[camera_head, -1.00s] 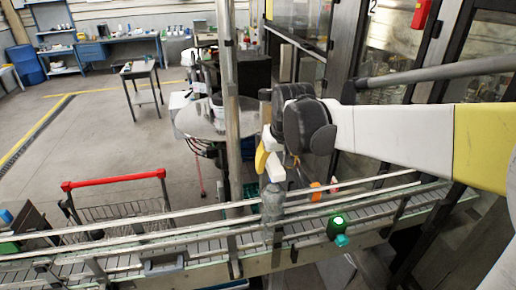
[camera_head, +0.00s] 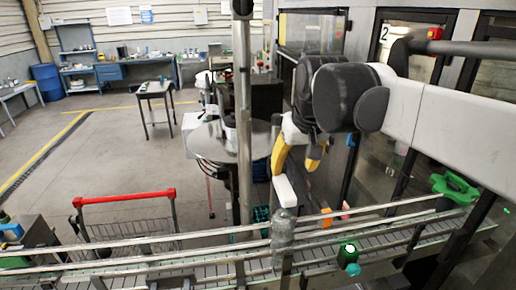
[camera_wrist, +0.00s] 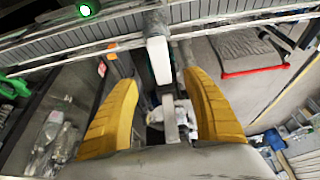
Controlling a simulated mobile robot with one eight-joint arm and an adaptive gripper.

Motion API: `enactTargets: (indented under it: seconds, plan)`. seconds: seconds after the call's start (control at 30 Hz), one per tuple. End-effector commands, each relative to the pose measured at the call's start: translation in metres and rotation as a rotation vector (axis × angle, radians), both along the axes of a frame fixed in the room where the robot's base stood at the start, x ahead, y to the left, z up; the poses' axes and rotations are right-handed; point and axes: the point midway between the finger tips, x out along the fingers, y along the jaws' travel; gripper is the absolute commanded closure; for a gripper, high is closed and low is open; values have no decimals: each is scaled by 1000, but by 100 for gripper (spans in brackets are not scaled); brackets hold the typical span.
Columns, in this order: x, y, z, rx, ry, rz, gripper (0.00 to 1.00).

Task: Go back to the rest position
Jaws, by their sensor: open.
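My gripper (camera_head: 293,170) hangs above the conveyor with its two yellow fingers apart. In the wrist view the fingers (camera_wrist: 159,80) stand wide apart, with nothing held between them. A white block (camera_head: 286,191) stands above the rails, close to the fingertips in the head view. In the wrist view the white block (camera_wrist: 159,60) shows between the fingers; I cannot tell whether anything touches. My arm reaches in from the right.
The conveyor (camera_head: 210,265) with metal rails runs below my gripper. A green lit button (camera_head: 350,249) sits at its front. A post (camera_head: 244,130) and round table (camera_head: 205,143) stand behind. A red-handled cart (camera_head: 125,197) is left. Machine doors line the right.

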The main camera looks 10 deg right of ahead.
Motion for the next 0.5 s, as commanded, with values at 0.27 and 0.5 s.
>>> enactTargets:
  seconds: [0.27, 0.5]
  plan:
    - [-19, 0, -49, 0, -23, 0, 42]
    - [-73, 1, -175, 0, -91, 0, 42]
